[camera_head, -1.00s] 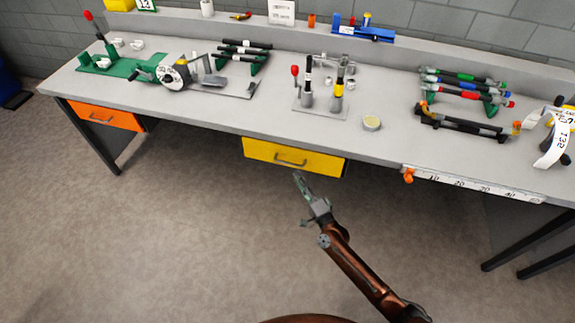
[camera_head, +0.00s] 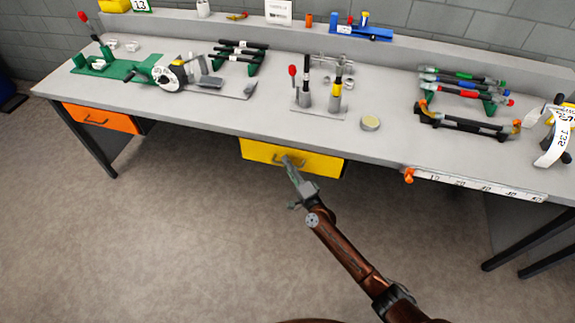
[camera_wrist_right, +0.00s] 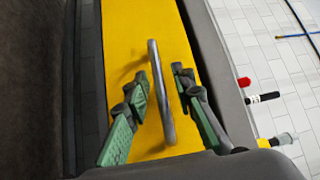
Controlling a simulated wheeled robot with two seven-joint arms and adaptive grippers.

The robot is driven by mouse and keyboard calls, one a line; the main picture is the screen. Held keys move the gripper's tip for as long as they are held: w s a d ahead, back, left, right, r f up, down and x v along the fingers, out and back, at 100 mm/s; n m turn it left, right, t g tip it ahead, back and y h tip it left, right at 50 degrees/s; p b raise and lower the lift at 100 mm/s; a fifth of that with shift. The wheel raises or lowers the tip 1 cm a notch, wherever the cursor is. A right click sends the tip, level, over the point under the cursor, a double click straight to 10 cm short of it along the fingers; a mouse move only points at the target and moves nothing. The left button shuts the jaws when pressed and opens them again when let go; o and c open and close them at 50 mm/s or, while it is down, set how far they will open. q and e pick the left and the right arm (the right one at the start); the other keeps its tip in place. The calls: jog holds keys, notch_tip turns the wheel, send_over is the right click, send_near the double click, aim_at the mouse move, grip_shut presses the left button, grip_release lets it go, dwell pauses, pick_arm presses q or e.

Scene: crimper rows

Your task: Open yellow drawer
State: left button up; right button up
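The yellow drawer (camera_head: 310,164) sits under the front edge of the workbench, left of the middle, and looks closed. Its dark bar handle (camera_wrist_right: 160,90) runs lengthwise between the two green fingers of my right gripper (camera_wrist_right: 160,82) in the right wrist view. The fingers stand apart, one on each side of the handle, with gaps visible. In the head view my right gripper (camera_head: 290,167) reaches up to the drawer front and covers part of the handle. My left gripper is not in view.
An orange drawer (camera_head: 100,118) is at the left. A ruler strip (camera_head: 470,184) lines the front edge at right. The floor before the drawer is clear.

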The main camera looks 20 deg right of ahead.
grip_shut()
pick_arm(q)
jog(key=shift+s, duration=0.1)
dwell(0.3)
pick_arm(e)
jog(key=shift+s+a, duration=0.1)
jog(key=shift+s, duration=0.05)
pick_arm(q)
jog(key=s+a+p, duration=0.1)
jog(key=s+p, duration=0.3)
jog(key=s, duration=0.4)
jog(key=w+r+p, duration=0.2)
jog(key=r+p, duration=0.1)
pick_arm(e)
jog(key=s+a, duration=0.6)
jog(key=s, duration=0.3)
jog(key=s+a, duration=0.6)
jog(key=s, duration=0.3)
jog(key=shift+o, duration=0.6)
grip_release()
